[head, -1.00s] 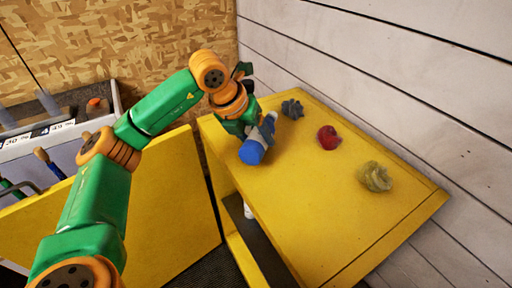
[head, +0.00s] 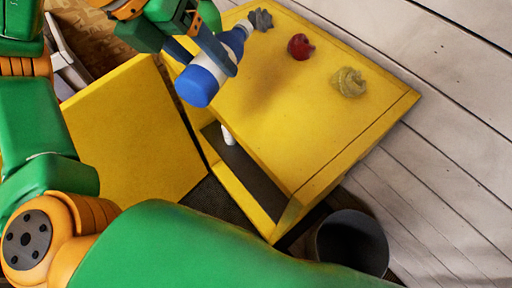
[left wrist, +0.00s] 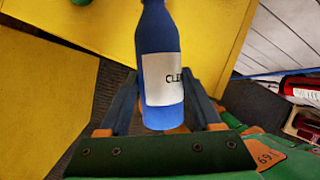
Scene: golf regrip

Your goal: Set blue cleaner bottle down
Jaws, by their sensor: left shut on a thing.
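The blue cleaner bottle (head: 201,84) has a white label band and is tilted in the head view, over the left part of the yellow cabinet top (head: 330,130). In the left wrist view the bottle (left wrist: 158,38) stands between the two fingers, its label partly reading "CLE". My left gripper (head: 214,60) is shut on the bottle around its middle; its fingers also show in the left wrist view (left wrist: 162,100). The bottle's base appears clear of the top, but the exact gap cannot be told. My right gripper is not in view.
The cabinet's yellow door (head: 135,130) stands open; a white item (head: 228,136) is inside. A dark bin (head: 352,240) stands at right. The front of the top is clear.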

